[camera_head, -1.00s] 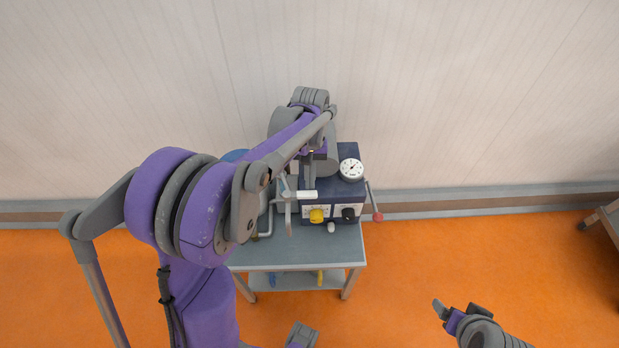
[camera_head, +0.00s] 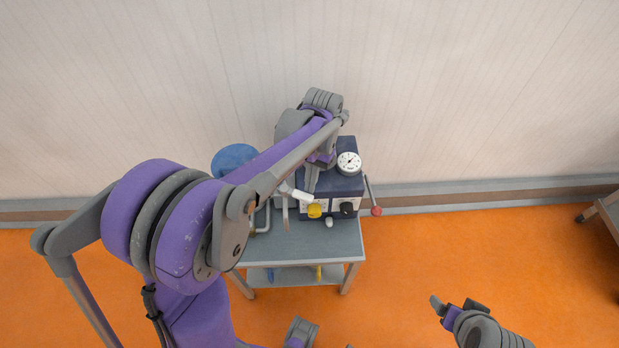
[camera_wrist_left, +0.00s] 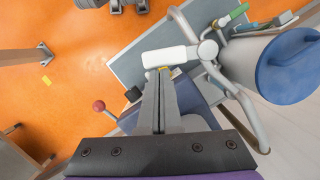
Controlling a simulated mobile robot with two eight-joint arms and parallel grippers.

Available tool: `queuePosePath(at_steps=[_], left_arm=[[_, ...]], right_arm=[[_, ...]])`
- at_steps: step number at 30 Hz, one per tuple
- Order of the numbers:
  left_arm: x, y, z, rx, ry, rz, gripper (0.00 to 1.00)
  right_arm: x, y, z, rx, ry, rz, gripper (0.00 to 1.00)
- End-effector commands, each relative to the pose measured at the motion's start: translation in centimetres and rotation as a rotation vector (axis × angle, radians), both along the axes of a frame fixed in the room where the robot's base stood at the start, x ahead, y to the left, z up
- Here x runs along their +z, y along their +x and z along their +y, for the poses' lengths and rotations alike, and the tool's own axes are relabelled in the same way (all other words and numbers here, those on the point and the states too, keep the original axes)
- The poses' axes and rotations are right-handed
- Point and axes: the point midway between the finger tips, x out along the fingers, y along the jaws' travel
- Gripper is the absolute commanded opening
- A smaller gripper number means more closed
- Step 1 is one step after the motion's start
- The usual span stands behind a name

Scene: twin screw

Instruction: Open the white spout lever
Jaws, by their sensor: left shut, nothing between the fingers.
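The white spout lever (camera_head: 301,195) sits on the spout at the machine's front, its free end pointing right and slightly down. In the left wrist view the white lever (camera_wrist_left: 170,57) lies just beyond the fingertips. My left gripper (camera_head: 311,186) is shut and empty, right behind the lever; its fingers (camera_wrist_left: 159,74) show at or against the lever's side, and I cannot tell whether they touch. My right gripper (camera_head: 458,303) is at the bottom right, away from the machine, with its fingers apart.
The dark blue machine carries a gauge (camera_head: 349,162), a yellow knob (camera_head: 314,211), a black knob (camera_head: 347,208) and a red-tipped lever (camera_head: 376,211). A blue-topped container (camera_head: 234,157) and bent pipes stand to the left. The grey table's (camera_head: 310,247) front is clear.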

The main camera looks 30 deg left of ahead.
Motion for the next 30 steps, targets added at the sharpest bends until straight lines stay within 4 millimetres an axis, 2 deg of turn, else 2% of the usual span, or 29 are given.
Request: queuePosePath(at_steps=[15,30], left_arm=[[-0.1,-3.3,-1.0,-0.494,-0.001,0.001,0.0],[0.0,-6.1,-0.4,-0.917,0.0,0.001,0.0]], right_arm=[[-0.9,-0.2,0.0,0.0,0.0,0.004,0.81],[-1.1,-0.2,0.0,0.0,0.0,0.005,0.81]])
